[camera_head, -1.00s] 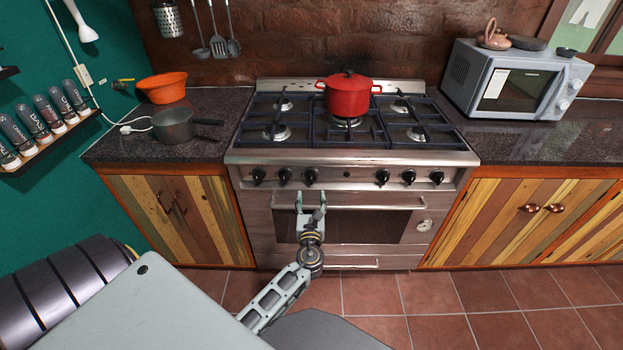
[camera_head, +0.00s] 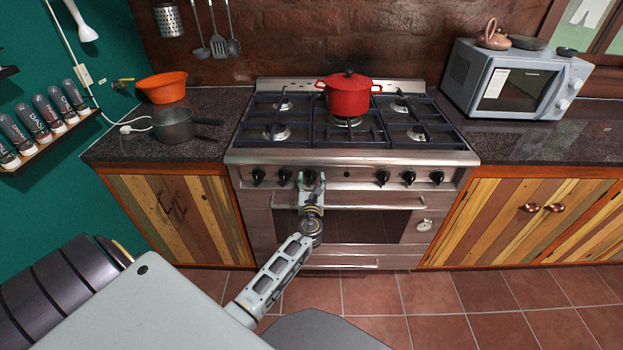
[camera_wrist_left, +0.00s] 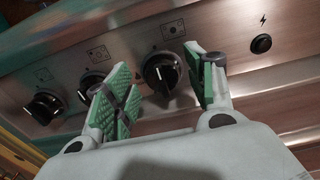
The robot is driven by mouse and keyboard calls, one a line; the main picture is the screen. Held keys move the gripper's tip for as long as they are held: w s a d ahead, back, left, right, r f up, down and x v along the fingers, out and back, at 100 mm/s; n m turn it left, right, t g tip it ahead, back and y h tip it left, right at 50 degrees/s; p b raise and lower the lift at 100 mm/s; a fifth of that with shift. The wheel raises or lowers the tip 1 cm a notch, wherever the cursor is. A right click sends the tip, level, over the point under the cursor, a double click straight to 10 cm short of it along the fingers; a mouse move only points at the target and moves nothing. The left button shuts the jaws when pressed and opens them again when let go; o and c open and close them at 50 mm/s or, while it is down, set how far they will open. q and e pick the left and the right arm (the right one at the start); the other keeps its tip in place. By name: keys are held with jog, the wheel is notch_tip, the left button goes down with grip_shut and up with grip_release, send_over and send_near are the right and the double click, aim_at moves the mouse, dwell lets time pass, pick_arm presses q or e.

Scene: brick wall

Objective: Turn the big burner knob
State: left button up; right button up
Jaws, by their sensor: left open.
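The stove's front panel (camera_head: 344,174) carries a row of black knobs. One black knob (camera_wrist_left: 160,71), the third from the left, sits between the green-padded fingers of my left gripper (camera_wrist_left: 156,84) in the left wrist view. I take it for the big burner knob. The gripper is open, with a finger on either side and gaps visible beside the knob; contact is not evident. In the head view my left gripper (camera_head: 311,182) is up at the panel and partly covers this knob. My right gripper is not in view.
A red pot (camera_head: 348,96) stands on the middle burner. The oven handle (camera_head: 370,207) runs just below the knobs. Two neighbouring knobs (camera_wrist_left: 91,84) (camera_wrist_left: 43,106) lie left of the gripper. A round black button (camera_wrist_left: 261,43) is to its right.

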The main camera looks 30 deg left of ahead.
pick_arm(q)
jog(key=shift+x, duration=1.05)
jog(key=c, duration=0.9)
